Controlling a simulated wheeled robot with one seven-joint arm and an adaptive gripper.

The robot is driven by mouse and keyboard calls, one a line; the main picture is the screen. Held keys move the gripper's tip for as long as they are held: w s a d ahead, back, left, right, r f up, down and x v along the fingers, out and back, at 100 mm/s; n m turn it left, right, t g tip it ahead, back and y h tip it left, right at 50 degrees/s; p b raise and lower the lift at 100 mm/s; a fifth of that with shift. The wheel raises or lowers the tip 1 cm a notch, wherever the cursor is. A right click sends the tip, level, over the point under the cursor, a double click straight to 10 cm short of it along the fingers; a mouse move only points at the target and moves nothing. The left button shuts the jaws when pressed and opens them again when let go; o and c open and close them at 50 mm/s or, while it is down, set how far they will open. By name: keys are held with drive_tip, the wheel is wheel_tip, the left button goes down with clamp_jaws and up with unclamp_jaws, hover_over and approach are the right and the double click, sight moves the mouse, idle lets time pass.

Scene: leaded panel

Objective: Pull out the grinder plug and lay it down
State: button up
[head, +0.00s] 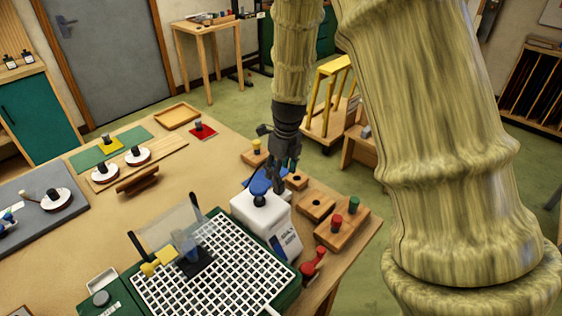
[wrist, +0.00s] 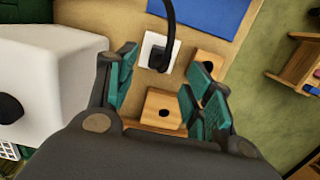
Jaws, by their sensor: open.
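The black grinder plug (wrist: 160,55) sits in a white square socket plate (wrist: 149,44) in the wrist view, and its black cable curves up out of the top of the picture. My gripper (wrist: 162,76) is open and empty, with its teal finger pads on either side of the view of the plug. The fingers do not visibly touch the plug. In the head view my gripper (head: 281,181) points down just behind the white container, and I cannot make out the plug there. The green grinder with its white grid top (head: 215,262) stands in front.
A white container (head: 264,216) stands close to my gripper; it also fills the left of the wrist view (wrist: 55,75). Wooden blocks with holes (wrist: 163,108) lie near the socket. A blue sheet (wrist: 215,14) lies beyond it. A block with red and green pegs (head: 341,232) stands right.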

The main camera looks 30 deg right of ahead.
sight(279, 189)
drive_tip(key=shift+w+a+f+p, duration=0.1)
drive_tip(key=shift+f+p, duration=0.15)
drive_tip(key=shift+f, duration=0.95)
drive_tip(key=shift+w+f+p, duration=0.15)
drive_tip(key=shift+f+p, duration=0.15)
drive_tip(key=shift+f, duration=0.95)
drive_tip(key=shift+w+a+f+p, duration=0.1)
drive_tip(key=shift+f+p, duration=0.15)
drive_tip(key=shift+f, duration=0.95)
drive_tip(key=shift+c, duration=0.2)
clamp_jaws()
drive_tip(key=shift+r+p, duration=1.05)
drive_tip(key=shift+p, duration=0.05)
drive_tip(key=shift+r+p, duration=0.45)
drive_tip(key=shift+p, duration=0.05)
